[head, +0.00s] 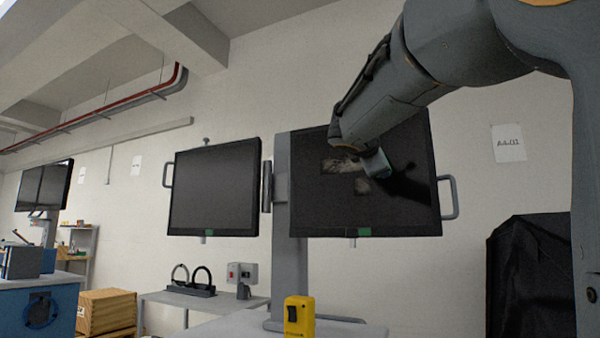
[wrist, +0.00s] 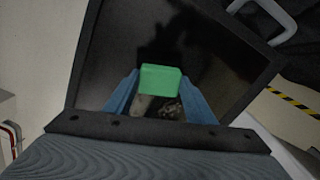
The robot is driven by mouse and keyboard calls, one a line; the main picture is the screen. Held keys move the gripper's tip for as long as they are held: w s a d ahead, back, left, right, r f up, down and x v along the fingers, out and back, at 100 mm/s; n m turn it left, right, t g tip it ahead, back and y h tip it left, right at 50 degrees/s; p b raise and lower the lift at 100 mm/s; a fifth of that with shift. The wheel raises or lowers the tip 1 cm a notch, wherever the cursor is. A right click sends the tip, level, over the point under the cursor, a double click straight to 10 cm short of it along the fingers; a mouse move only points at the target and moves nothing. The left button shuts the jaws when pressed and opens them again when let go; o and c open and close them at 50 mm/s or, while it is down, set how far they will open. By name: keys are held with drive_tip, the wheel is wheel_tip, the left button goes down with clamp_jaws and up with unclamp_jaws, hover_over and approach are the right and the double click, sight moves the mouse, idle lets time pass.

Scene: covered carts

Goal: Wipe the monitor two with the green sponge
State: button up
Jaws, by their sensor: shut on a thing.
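Two dark monitors hang on a grey post in the head view: a left monitor (head: 214,188) and a right monitor (head: 320,215). No label on either shows which one is monitor two. The right monitor's screen has pale smudges (head: 343,166) near its middle. My gripper (head: 376,164) is in front of that screen. In the wrist view, its two blue fingers (wrist: 160,95) are shut on the green sponge (wrist: 160,78), which faces the dark screen (wrist: 215,75). Smudges show just below the sponge there. I cannot tell whether the sponge touches the screen.
A yellow device with a black switch (head: 299,316) stands on the table below the monitors. A side table (head: 165,298) holds black rings on a stand and a grey switch box (head: 242,273). A black covered cart (head: 530,275) is at the right. A handle (head: 449,197) juts from the right monitor.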

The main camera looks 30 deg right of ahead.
drive_tip(key=shift+s+d, duration=0.45)
drive_tip(key=shift+s, duration=0.25)
drive_tip(key=shift+s+d, duration=0.45)
drive_tip(key=shift+s, duration=0.2)
drive_tip(key=shift+p, duration=0.45)
drive_tip(key=p+v, duration=0.1)
drive_tip(key=p, duration=0.3)
drive_tip(key=shift+s+a+r, duration=0.1)
drive_tip(key=shift+s+a, duration=0.1)
drive_tip(key=shift+a, duration=0.05)
drive_tip(key=p, duration=0.5)
drive_tip(key=shift+s+a+p, duration=0.15)
drive_tip(key=shift+s+p, duration=0.05)
drive_tip(key=shift+p, duration=0.1)
drive_tip(key=p, duration=0.3)
drive_tip(key=shift+s+a, duration=0.15)
drive_tip(key=shift+a, duration=0.2)
drive_tip(key=shift+p, duration=0.5)
